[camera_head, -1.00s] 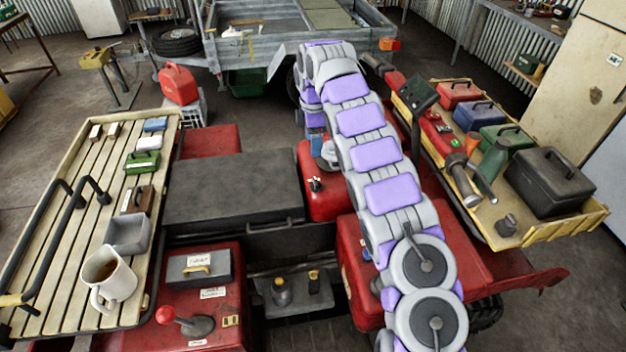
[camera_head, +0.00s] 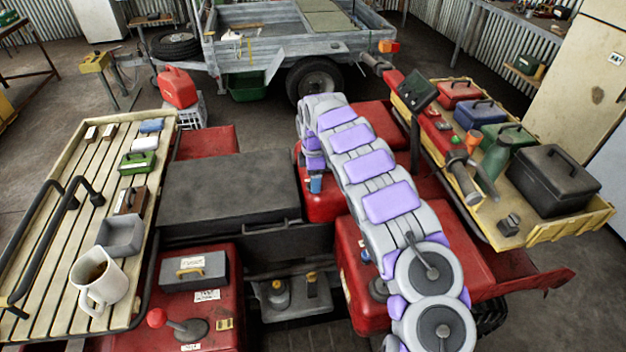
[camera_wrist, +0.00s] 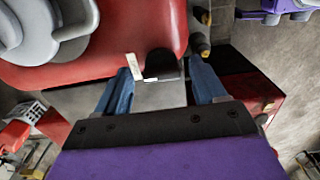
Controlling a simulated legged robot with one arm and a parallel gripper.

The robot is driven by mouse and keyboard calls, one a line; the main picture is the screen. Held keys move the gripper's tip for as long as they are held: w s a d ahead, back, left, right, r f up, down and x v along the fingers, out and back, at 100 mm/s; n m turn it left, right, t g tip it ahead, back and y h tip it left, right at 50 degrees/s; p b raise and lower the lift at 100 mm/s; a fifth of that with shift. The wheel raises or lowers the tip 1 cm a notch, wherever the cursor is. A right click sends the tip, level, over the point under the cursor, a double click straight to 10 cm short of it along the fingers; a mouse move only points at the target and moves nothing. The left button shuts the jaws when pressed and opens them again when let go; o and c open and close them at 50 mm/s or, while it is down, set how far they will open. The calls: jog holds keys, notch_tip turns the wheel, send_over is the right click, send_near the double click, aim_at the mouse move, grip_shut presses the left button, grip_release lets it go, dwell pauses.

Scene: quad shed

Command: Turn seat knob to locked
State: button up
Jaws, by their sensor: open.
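A small dark knob (camera_wrist: 160,62), apparently the seat knob, sits at the edge of a red panel in the wrist view, with pale labels beside it. My gripper (camera_wrist: 163,70) is open, with one blue finger on each side of the knob's line. The tips look close to the knob; I cannot tell whether they touch it. In the head view my gripper (camera_head: 314,184) hangs over the red panel (camera_head: 330,207) beside the black seat (camera_head: 230,190) and hides the knob. The knob's pointer direction is not readable.
A slatted rack (camera_head: 70,215) with a mug (camera_head: 100,282) and small boxes stands left. A red-topped lever (camera_head: 157,318) rises at the front. A yellow-edged tray (camera_head: 560,232) with several toolboxes lies right. A trailer (camera_head: 290,45) stands behind.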

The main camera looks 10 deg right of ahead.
jog(key=shift+d+f, duration=0.1)
jog(key=shift+f, duration=0.05)
jog(key=shift+a, duration=0.2)
jog(key=shift+a, duration=0.2)
jog(key=c, duration=0.3)
jog(key=shift+d, duration=0.15)
jog(key=c, duration=0.8)
